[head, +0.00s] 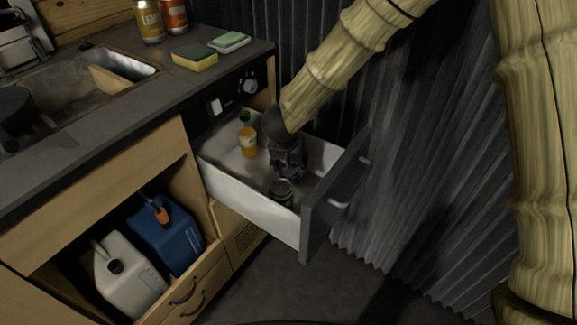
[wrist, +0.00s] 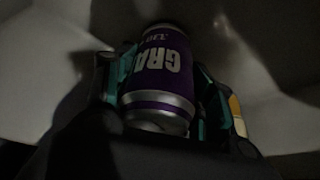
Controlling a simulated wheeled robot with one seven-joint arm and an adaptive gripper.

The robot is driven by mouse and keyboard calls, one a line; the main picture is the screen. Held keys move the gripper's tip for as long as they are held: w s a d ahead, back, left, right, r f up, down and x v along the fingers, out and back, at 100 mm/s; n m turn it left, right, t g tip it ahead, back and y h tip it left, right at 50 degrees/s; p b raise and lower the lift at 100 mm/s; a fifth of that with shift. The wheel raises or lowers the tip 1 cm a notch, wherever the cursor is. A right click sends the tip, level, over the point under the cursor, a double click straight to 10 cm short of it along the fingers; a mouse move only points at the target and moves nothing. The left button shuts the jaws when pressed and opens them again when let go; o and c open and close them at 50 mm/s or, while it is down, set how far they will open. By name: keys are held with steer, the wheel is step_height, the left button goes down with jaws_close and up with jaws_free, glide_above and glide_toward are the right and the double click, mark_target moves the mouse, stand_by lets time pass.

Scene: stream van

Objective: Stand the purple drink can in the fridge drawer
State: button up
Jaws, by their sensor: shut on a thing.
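The purple drink can (wrist: 156,82) shows in the wrist view between the teal-padded fingers of my gripper (wrist: 158,95), which is shut on it. In the head view my gripper (head: 288,165) reaches down into the open fridge drawer (head: 250,206), and it hides the purple can there. The drawer has white walls and a dark front panel. An orange bottle with a green cap (head: 248,140) stands in the drawer to the left of my gripper. Whether the purple can touches the drawer floor cannot be told.
The counter above holds a yellow can (head: 149,20), an orange can (head: 174,15), a sponge (head: 195,57) and a green-and-white block (head: 229,42). A white jug (head: 128,275) and a blue jug (head: 168,236) stand in the cabinet. A corrugated wall (head: 425,150) is behind the drawer.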

stand_by(0.3)
steer(key=o, duration=1.3)
steer(key=shift+f, duration=0.1)
steer(key=p+v, duration=0.3)
steer(key=v, duration=0.9)
steer(key=shift+s+p, duration=0.1)
steer(key=shift+p, duration=0.3)
